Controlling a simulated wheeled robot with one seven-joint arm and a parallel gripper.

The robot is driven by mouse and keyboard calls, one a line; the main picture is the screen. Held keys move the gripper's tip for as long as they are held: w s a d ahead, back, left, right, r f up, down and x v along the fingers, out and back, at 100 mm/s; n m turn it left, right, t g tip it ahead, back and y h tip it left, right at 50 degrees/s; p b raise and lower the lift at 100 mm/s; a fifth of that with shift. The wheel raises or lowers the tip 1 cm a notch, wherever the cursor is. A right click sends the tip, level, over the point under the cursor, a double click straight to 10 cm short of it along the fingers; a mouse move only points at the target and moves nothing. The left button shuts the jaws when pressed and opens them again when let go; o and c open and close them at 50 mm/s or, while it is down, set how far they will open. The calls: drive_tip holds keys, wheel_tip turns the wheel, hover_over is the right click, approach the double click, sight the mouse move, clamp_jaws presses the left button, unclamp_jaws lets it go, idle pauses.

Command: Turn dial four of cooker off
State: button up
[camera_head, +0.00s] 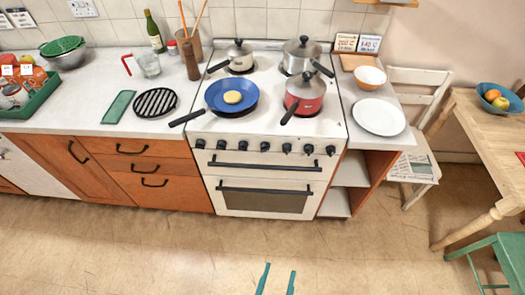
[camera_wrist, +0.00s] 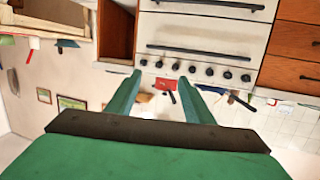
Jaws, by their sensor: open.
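The white cooker (camera_head: 205,122) stands against the wall, with a row of several black dials along its front panel. The fourth dial from the left (camera_head: 265,147) is in the middle of the row; its pointer setting is too small to read. In the wrist view, where the cooker appears upside down, the middle dial (camera_wrist: 192,69) is also visible. My gripper (camera_head: 280,268) is open and empty, its green fingers over the floor in front of the cooker, apart from the dials. The wrist view shows both fingers (camera_wrist: 160,77) spread below the dial row.
A black oven handle (camera_head: 265,164) sticks out below the dials. A blue frying pan (camera_head: 218,112) with yellow food and a red saucepan (camera_head: 306,104) have handles reaching toward the front edge. The floor (camera_head: 150,250) before the cooker is clear. A green stool (camera_head: 505,255) stands right.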

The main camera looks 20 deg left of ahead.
drive_tip(key=w+a+f+n+t+y, duration=0.1)
drive_tip(key=w+a, duration=0.2)
drive_tip(key=w, duration=0.4)
drive_tip(key=w+a+f+y, duration=0.1)
drive_tip(key=w+a, duration=0.3)
drive_tip(key=w, duration=0.4)
drive_tip(key=n+y, duration=0.2)
approach(265, 148)
drive_tip(key=x, duration=0.5)
drive_tip(key=f+x, duration=0.1)
drive_tip(key=x, duration=0.2)
drive_tip(key=c, duration=1)
